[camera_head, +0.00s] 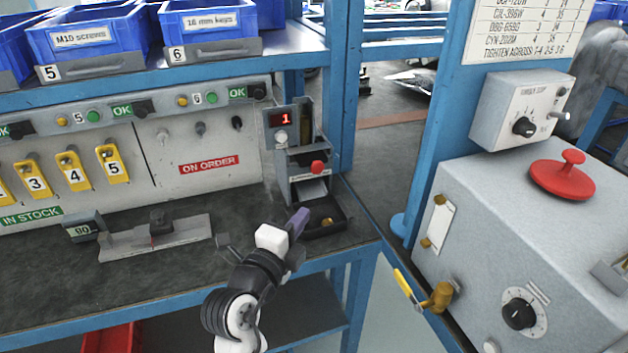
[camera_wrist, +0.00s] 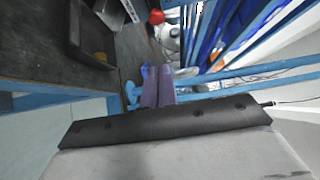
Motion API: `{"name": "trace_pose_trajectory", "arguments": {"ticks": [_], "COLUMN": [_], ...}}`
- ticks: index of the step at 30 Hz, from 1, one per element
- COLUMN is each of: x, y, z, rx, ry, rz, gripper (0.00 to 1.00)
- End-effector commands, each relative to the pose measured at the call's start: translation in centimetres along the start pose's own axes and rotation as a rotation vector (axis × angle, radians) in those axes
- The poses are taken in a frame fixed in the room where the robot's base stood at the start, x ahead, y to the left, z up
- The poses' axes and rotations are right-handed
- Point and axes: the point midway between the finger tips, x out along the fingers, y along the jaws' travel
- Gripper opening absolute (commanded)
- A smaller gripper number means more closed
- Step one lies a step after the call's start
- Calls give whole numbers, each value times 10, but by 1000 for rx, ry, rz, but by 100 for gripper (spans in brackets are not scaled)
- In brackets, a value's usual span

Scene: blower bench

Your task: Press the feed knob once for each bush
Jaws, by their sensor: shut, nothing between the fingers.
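The dispenser (camera_head: 300,152) stands at the bench's right end with a red feed knob (camera_head: 317,167) on its front. Its small display reads 1. Below the pale chute is a dark tray (camera_head: 343,226) with a small brass bush (camera_head: 327,221) in it. The tray also shows at the left of the wrist view (camera_wrist: 76,40), with a red knob near the top. My gripper (camera_head: 301,217), with purple fingers, is shut and empty. In the head view it appears in front of the tray's left side, apart from the feed knob.
A metal slide gauge (camera_head: 160,238) with a small display lies left on the bench. A blue post (camera_head: 343,90) rises behind the dispenser. A grey machine box (camera_head: 500,215) with a red handwheel (camera_head: 563,178) stands at the right. Blue bins (camera_head: 95,40) fill the shelf above.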

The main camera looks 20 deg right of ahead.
Motion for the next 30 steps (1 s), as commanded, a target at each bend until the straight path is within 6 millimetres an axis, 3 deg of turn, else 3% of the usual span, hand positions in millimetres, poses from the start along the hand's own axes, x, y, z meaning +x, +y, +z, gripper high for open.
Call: {"name": "trace_pose_trajectory", "arguments": {"ticks": [11,20,22,30], "x": [4,26,44,102], "y": [2,5,-4,-4], "z": [1,1,0,1], "rx": [2,3,-4,-2], "ry": [-1,-2,1,-1], "rz": [-2,-5,0,0], "gripper": [0,0,0,0]}}
